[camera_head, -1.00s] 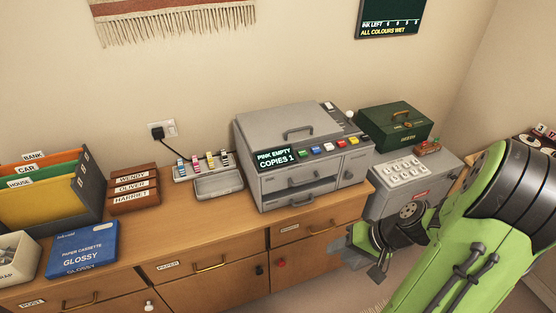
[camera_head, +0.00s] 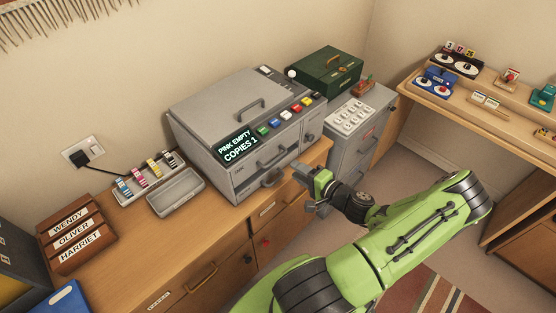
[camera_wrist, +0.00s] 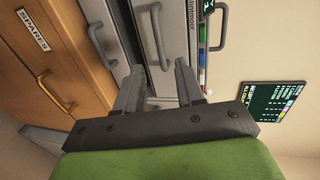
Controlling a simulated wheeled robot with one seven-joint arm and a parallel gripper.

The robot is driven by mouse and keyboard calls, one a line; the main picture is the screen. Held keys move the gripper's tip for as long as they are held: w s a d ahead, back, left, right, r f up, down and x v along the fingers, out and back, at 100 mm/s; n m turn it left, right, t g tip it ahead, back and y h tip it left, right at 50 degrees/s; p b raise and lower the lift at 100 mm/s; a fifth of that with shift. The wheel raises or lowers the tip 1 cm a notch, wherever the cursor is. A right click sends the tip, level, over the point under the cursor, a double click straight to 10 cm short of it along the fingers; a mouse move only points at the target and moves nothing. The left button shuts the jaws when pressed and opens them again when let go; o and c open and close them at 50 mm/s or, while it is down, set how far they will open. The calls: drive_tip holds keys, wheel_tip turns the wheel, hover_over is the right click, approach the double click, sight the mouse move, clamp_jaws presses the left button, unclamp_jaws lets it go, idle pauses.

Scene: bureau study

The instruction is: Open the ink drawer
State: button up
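The grey printer (camera_head: 235,120) stands on the wooden cabinet, its display reading PINK EMPTY, COPIES 1. Its front has an upper drawer with a handle (camera_head: 271,157) and a lower tray with a handle (camera_head: 272,178); both look shut. One handle (camera_wrist: 160,35) shows just beyond the gap, another handle (camera_wrist: 100,45) beyond the left finger.
An ink cartridge rack (camera_head: 150,178) and an open grey tray (camera_head: 175,192) stand left of the printer. A wooden drawer marked SPARES (camera_wrist: 35,30) lies below it. A grey cabinet (camera_head: 350,125) with a green box (camera_head: 325,72) stands to the right. A wall screen (camera_wrist: 272,105) shows in the wrist view.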

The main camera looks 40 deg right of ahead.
drive_tip(key=x, duration=0.8)
drive_tip(key=shift+w, duration=0.25)
clamp_jaws()
